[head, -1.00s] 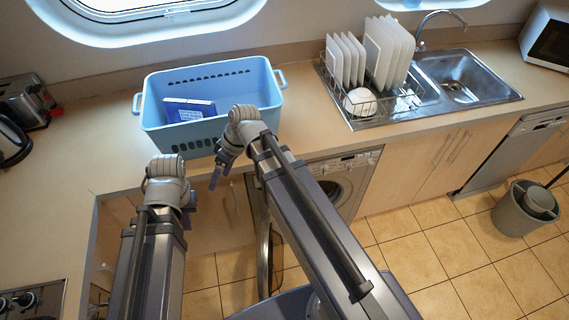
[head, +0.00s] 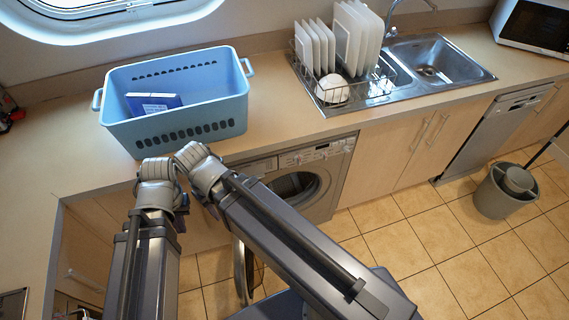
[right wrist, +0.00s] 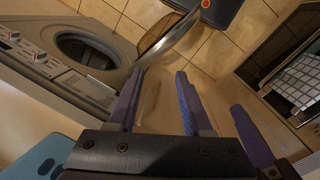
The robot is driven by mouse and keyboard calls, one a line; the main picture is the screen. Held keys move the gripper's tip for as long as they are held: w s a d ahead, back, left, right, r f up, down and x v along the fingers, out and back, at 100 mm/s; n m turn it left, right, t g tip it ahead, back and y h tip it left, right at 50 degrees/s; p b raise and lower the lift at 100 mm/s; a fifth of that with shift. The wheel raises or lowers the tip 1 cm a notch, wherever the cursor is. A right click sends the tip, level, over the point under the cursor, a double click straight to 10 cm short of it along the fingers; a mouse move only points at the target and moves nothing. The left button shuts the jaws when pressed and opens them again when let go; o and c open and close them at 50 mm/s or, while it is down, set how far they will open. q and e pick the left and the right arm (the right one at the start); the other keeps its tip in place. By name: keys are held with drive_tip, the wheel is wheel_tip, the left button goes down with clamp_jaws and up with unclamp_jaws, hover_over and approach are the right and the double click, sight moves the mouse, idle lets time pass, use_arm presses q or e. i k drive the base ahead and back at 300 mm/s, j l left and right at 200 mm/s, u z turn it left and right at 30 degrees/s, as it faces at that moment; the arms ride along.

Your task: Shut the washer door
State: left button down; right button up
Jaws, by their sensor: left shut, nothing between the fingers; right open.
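The washer (head: 340,160) stands under the counter, with its round opening uncovered. Its door (head: 241,272) is swung open and seen nearly edge-on below my right arm, which hides part of it. In the right wrist view the washer (right wrist: 30,62) is at the left and the door (right wrist: 172,42) stands out from it at the top. My right gripper (right wrist: 160,73) is open, with the door's rim beyond its fingertips; I cannot tell whether they touch. My left gripper (head: 181,222) is shut and empty, left of the door. Its fingers also show at the right (right wrist: 250,132).
A blue basket (head: 185,105) holding a dark blue box stands on the counter (head: 270,125) above. A dish rack (head: 330,85) and sink are farther right. A grey bin (head: 495,195) stands on the tiled floor, which is clear right of the door.

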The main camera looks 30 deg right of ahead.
sight(243, 258)
drive_tip(key=k+l+z, duration=0.1)
drive_tip(key=l, duration=0.3)
drive_tip(key=k+l+z, duration=0.1)
drive_tip(key=l, duration=0.3)
drive_tip(key=k+l+z, duration=0.1)
drive_tip(key=l, duration=0.35)
drive_tip(key=k, duration=0.1)
